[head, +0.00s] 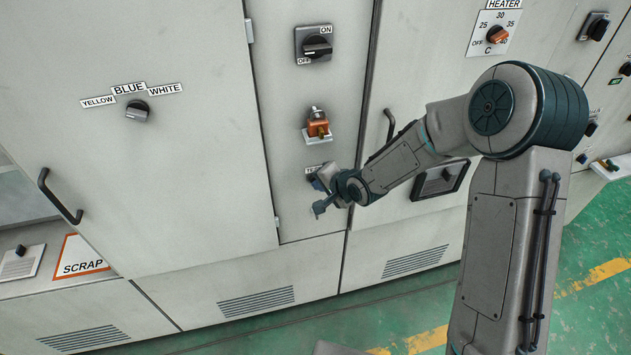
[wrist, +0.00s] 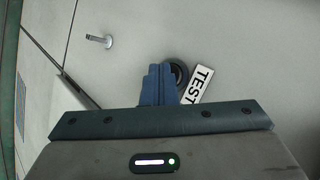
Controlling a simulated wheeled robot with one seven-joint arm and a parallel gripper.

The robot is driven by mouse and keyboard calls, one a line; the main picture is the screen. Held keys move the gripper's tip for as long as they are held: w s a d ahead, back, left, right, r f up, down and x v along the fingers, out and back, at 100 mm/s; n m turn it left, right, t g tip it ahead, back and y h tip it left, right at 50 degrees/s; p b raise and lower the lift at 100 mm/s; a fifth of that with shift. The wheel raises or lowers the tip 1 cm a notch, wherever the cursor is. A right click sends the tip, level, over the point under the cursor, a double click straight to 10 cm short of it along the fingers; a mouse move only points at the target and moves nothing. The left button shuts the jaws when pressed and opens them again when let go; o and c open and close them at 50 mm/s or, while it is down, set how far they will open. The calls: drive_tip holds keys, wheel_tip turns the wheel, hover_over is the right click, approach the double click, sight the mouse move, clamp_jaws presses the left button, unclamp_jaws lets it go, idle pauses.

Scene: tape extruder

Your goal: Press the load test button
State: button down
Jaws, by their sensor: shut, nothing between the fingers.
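The test button shows in the wrist view as a dark round ring (wrist: 178,72) on the pale panel, partly covered by my fingers. A white TEST label (wrist: 199,83) is beside it. My gripper (wrist: 158,70) is shut and empty, its blue fingertips in front of or at the button's edge. I cannot tell whether they touch it. In the head view my gripper (head: 316,184) is at the lower part of the narrow panel and hides the button. Only the start of the TEST label (head: 312,170) shows there.
Above on the same panel are an orange switch (head: 317,127) and an ON/OFF knob (head: 315,45). A colour selector knob (head: 137,110) and a door handle (head: 60,197) are to the left. A heater dial (head: 496,34) is at upper right.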

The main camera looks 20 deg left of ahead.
drive_tip(key=shift+s+d, duration=0.55)
drive_tip(key=shift+s, duration=0.25)
drive_tip(key=shift+s+d, duration=0.45)
drive_tip(key=shift+s, duration=0.25)
drive_tip(key=shift+s+d, duration=0.4)
drive_tip(key=shift+s, duration=0.35)
drive_tip(key=shift+s+d, duration=0.45)
drive_tip(key=shift+s, duration=0.25)
